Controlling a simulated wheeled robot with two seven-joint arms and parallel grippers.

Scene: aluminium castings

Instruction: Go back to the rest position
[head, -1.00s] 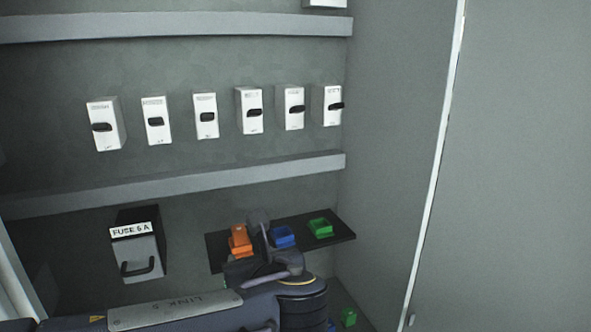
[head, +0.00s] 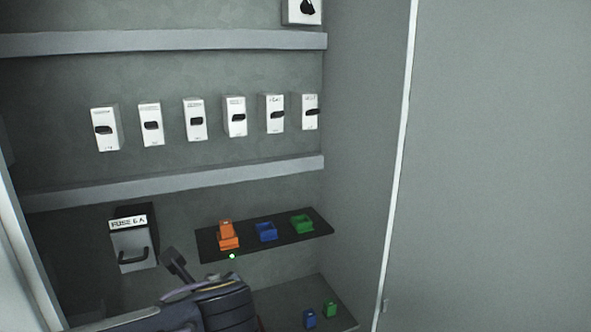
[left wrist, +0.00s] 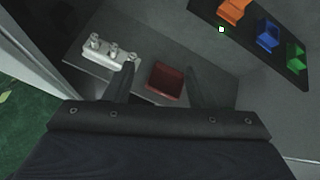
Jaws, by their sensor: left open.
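A small light dot (head: 232,256) shows at the shelf's front edge below the orange piece. My right gripper is in neither view.
The fuse box (head: 133,240) is close to the gripper, on the back wall. A lower shelf bears a blue block (head: 310,318) and a green block (head: 330,309).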

